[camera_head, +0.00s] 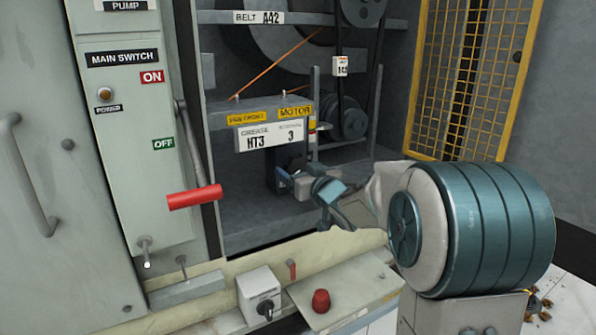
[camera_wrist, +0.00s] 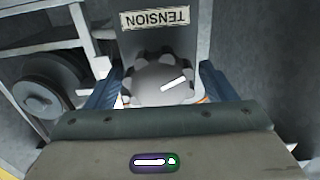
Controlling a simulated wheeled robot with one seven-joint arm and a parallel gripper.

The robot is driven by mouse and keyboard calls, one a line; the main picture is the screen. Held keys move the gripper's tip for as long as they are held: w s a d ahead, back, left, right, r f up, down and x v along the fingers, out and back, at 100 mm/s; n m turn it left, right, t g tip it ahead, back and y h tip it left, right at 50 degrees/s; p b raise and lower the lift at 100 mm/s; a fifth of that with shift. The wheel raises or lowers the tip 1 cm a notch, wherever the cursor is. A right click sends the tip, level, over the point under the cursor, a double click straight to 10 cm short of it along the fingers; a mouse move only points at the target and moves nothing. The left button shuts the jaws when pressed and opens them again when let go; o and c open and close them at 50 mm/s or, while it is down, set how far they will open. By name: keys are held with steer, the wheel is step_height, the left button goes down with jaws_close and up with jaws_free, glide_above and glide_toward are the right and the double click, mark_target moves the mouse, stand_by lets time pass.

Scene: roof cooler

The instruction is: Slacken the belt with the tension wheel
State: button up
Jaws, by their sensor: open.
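The tension wheel (camera_wrist: 152,84) is a dark grey lobed knob with a white mark line, below an upside-down TENSION label (camera_wrist: 156,18) in the wrist view. My gripper (camera_wrist: 158,84) is open, with a blue finger on either side of the wheel; whether they touch it I cannot tell. In the head view my gripper (camera_head: 305,186) reaches into the open cabinet, below the motor bracket, and mostly hides the wheel. The dark belt (camera_head: 378,62) runs between an upper pulley (camera_head: 362,10) and a lower pulley (camera_head: 347,119). Its tautness cannot be judged.
A shelf with a grease plate (camera_head: 270,134) hangs above my gripper. A red switch handle (camera_head: 194,197) sticks out at left. A red button (camera_head: 320,300) and a grey knob box (camera_head: 261,294) stand in front. A yellow mesh door (camera_head: 470,80) stands open at right.

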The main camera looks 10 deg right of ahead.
steer(key=shift+w+a, duration=0.1)
steer(key=shift+w, duration=0.2)
steer(key=c, duration=1)
steer(key=shift+f+n+b, duration=0.1)
steer(key=shift+n+b, duration=0.2)
